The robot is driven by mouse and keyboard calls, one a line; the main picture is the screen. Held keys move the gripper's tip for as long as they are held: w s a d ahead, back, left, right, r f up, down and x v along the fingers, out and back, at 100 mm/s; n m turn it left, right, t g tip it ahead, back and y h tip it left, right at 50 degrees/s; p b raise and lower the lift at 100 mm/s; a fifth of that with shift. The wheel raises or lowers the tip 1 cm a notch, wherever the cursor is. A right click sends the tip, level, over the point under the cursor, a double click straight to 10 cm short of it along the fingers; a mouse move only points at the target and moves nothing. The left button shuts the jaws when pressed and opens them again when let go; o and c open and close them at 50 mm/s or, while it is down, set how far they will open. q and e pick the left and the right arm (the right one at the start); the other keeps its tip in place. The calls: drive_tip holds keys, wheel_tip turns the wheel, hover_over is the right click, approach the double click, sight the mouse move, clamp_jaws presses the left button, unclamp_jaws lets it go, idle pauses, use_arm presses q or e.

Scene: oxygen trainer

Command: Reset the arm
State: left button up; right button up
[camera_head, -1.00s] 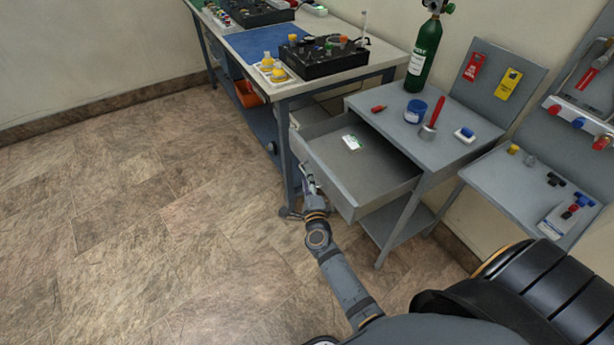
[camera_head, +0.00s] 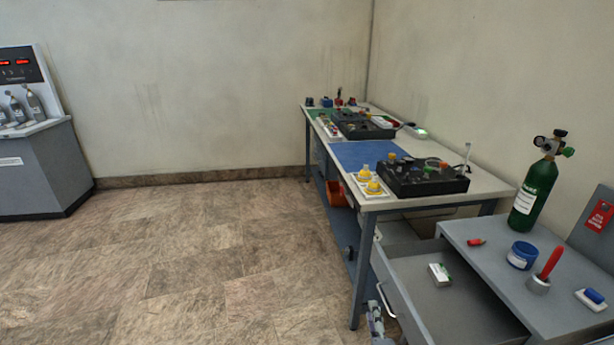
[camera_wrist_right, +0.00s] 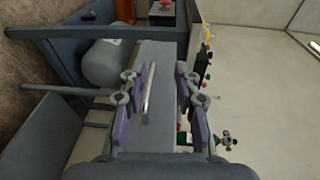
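My right gripper (camera_head: 377,312) is at the front of the open drawer (camera_head: 462,303), at the lower edge of the head view. In the right wrist view its two purple-padded fingers (camera_wrist_right: 160,95) are spread apart. A thin light handle bar (camera_wrist_right: 148,95) on the drawer front shows between the fingers, closer to the left one, with a gap to the right one. I cannot tell whether any finger touches it. A small white and green box (camera_head: 439,274) lies in the drawer. My left gripper is in neither view.
A long workbench (camera_head: 440,203) with black panels stands behind. A grey console (camera_head: 38,165) stands far left. The floor between is clear.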

drive_tip(key=s+a+n+g+y, duration=0.6)
drive_tip(key=s+n, duration=0.1)
drive_tip(key=n, duration=0.7)
drive_tip(key=s+d+f+n+g+h, duration=0.1)
drive_tip(key=s+d+n+g+h, duration=0.3)
drive_tip(key=s, duration=0.3)
drive_tip(key=s+d+f+n+g+h, duration=0.1)
drive_tip(key=s+d+n+g, duration=0.15)
drive_tip(key=s+d, duration=0.45)
wheel_tip(320, 180, down, 19)
drive_tip(key=s+g+p, duration=0.2)
drive_tip(key=p, duration=0.2)
drive_tip(key=s+d+f+p, duration=0.1)
drive_tip(key=s+f+p, duration=0.1)
drive_tip(key=s+f, duration=0.5)
drive_tip(key=s+d+f+g+p, duration=0.1)
drive_tip(key=s+f+p, duration=0.1)
drive_tip(key=s+f, duration=0.5)
drive_tip(key=s+m, duration=0.1)
drive_tip(key=s, duration=0.4)
drive_tip(key=shift+s+f+p, duration=0.15)
drive_tip(key=shift+f+p, duration=0.15)
drive_tip(key=shift+f, duration=0.05)
